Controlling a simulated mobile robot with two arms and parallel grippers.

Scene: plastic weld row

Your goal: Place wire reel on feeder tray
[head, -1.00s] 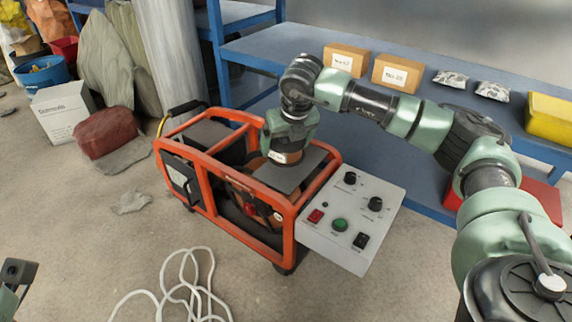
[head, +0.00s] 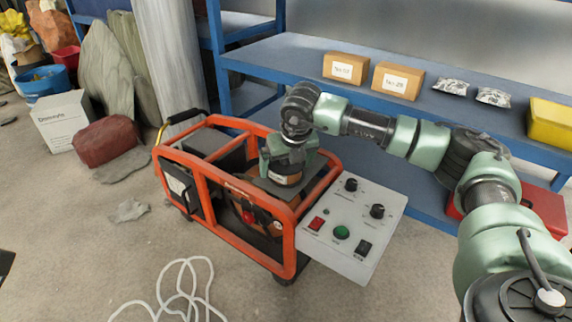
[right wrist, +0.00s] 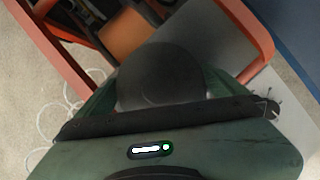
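The wire reel (head: 286,179) is a short round spool with a dark top and a pale label on its side. It stands upright over the grey feeder tray (head: 315,187), a flat plate on the orange-framed machine. It looks very close to the plate or on it; exact contact is hidden. My right gripper (head: 287,165) points down from above with its fingers on both sides of the reel, shut on it. In the right wrist view the reel's dark round top (right wrist: 160,78) sits between the green fingers, with the grey tray (right wrist: 215,45) below. My left gripper cannot be made out.
A control panel (head: 350,225) with knobs and buttons adjoins the machine's front right. The orange frame rail (head: 235,232) surrounds the tray area. A blue shelf (head: 285,58) behind holds boxes and packets. White cable (head: 180,290) lies on the floor.

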